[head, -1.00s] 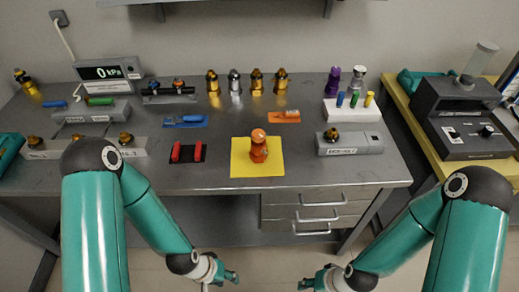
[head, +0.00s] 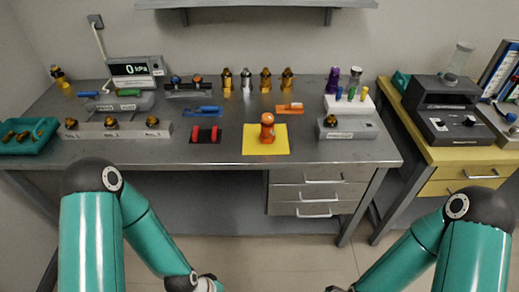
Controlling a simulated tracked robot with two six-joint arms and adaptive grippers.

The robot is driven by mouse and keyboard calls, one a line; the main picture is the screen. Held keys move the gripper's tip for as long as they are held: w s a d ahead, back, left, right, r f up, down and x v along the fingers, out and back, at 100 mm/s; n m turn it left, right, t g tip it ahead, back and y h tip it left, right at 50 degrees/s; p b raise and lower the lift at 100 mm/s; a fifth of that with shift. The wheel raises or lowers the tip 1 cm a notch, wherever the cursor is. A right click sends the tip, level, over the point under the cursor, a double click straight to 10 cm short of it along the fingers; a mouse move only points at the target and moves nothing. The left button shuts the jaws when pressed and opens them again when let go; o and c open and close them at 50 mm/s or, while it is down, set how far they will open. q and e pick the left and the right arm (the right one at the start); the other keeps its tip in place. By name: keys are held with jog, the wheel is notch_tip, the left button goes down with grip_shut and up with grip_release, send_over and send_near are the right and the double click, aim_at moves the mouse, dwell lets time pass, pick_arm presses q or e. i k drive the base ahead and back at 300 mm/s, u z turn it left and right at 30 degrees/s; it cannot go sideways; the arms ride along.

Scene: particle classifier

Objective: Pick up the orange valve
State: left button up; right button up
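The orange valve (head: 267,129) stands upright on a yellow square mat (head: 252,148) near the front edge of the grey metal table (head: 220,165). Nothing touches or covers it. My two teal arms come in from the bottom left and bottom right, below the table's front edge. Both grippers lie at or beyond the bottom of the picture. Only wrist parts show there, so the fingers cannot be seen.
A black mat with red pieces (head: 205,134) lies left of the yellow mat. A grey block (head: 347,128) with a brass fitting stands to the right. Several brass valves (head: 265,80) stand behind. The tabletop around the orange valve is clear.

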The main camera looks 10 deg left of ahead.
aim_at(267, 135)
jog(key=u, duration=0.2)
jog(key=k, duration=0.25)
jog(key=u, duration=0.5)
jog(key=i, duration=0.95)
jog(key=u, duration=0.05)
